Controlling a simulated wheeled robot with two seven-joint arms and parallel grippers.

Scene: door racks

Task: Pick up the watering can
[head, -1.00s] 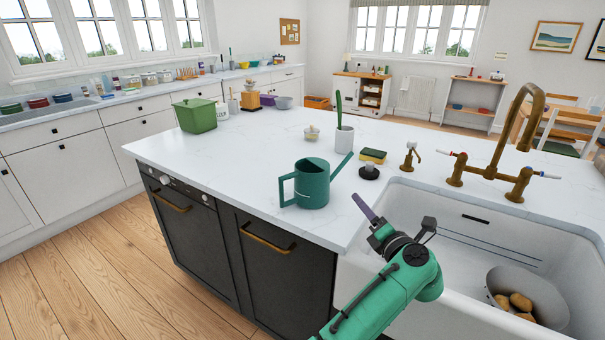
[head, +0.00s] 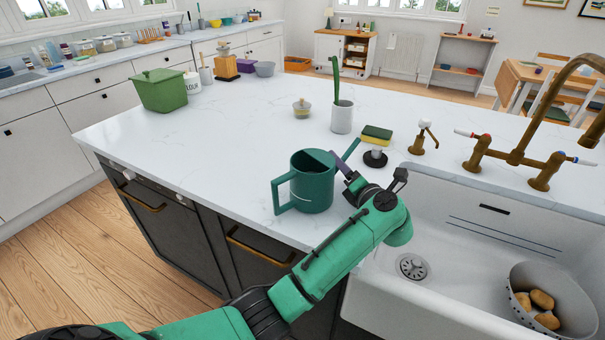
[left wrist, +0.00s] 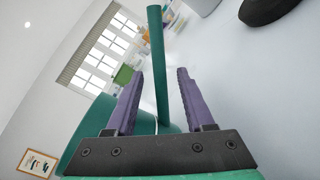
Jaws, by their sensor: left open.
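The dark green watering can (head: 311,183) stands upright on the white island counter. Its handle (head: 281,194) is on the left and its spout (head: 351,149) rises to the right. My left gripper (head: 338,160) is at the can's right side, by the spout, partly hiding it. In the left wrist view my left gripper (left wrist: 160,75) is open, its two purple fingers apart. The spout (left wrist: 158,65) runs between the fingers in that view, with gaps on both sides. Part of the can's body (left wrist: 95,130) shows behind the left finger. My right gripper is not in view.
A sponge (head: 377,133) and a black round-based item (head: 375,158) sit right of the can. The white sink (head: 450,247) holds a grey colander (head: 520,275). The counter left of the can is clear.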

